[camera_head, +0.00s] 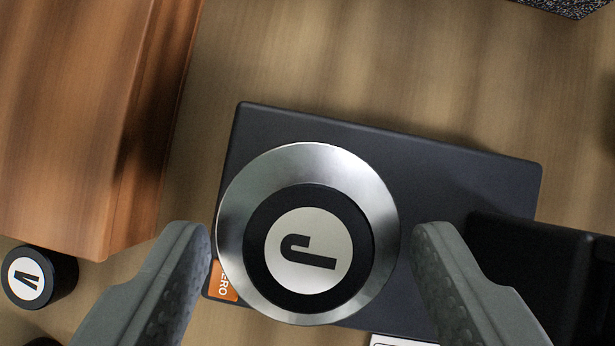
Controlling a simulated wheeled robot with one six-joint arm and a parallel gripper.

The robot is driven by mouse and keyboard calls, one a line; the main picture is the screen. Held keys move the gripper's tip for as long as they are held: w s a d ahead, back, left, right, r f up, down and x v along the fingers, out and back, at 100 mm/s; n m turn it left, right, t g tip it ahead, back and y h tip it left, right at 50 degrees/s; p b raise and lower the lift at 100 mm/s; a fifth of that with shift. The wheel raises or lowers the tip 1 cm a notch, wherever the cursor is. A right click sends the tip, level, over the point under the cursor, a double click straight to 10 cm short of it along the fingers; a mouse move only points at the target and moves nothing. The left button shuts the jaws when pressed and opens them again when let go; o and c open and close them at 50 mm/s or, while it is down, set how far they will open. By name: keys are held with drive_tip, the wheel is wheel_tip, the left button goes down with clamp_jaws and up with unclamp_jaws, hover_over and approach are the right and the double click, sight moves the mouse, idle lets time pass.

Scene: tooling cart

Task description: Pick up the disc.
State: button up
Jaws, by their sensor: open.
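The disc (236,212) is a round silver metal piece with a black ring and a white centre marked "J". It lies on a dark flat box (450,180) in the middle of the view. My gripper (310,240) is open, with one grey finger to the left of the disc and the other to its right. The left fingertip shows close to the disc's edge; I cannot tell whether it touches. A small gap shows between the disc and the right fingertip.
A wooden block (80,110) stands at the left. A small black cylinder marked "V" (62,272) is at the lower left. A black object (530,255) is at the right, close to the right finger. A speckled dark item (570,5) is at the top right. Bare wood surface shows above the box.

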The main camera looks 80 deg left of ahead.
sight(309, 291)
drive_tip(key=c, duration=1.3)
drive_tip(key=shift+o, duration=0.2)
wheel_tip(309, 291, up, 18)
